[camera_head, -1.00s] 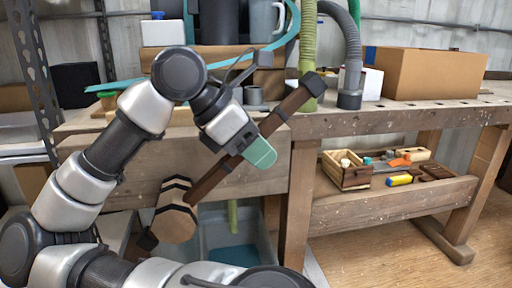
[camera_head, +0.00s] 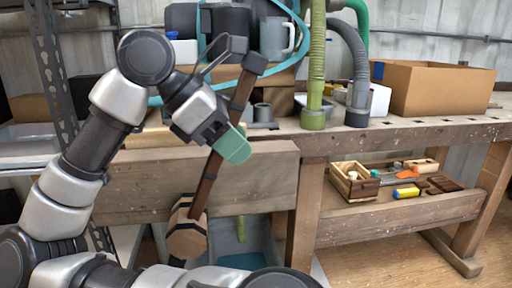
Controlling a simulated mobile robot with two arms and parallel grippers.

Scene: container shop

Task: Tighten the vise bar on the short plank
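The dark brown vise bar (camera_head: 206,184) with black end caps runs steeply through the wooden screw hub (camera_head: 186,236) on the bench front. Its upper end leans right, near the grey mug. The wide wooden vise jaw (camera_head: 255,178) is behind the bar. A light wooden plank (camera_head: 150,138) lies behind the jaw's top edge, partly hidden by my arm; I cannot tell whether it touches the jaw.
A grey mug (camera_head: 276,38), a green hose (camera_head: 314,70), a grey hose (camera_head: 358,90) and a cardboard box (camera_head: 432,88) stand on the bench. A wooden tray (camera_head: 353,184) and tools sit on the lower shelf. The floor at right is clear.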

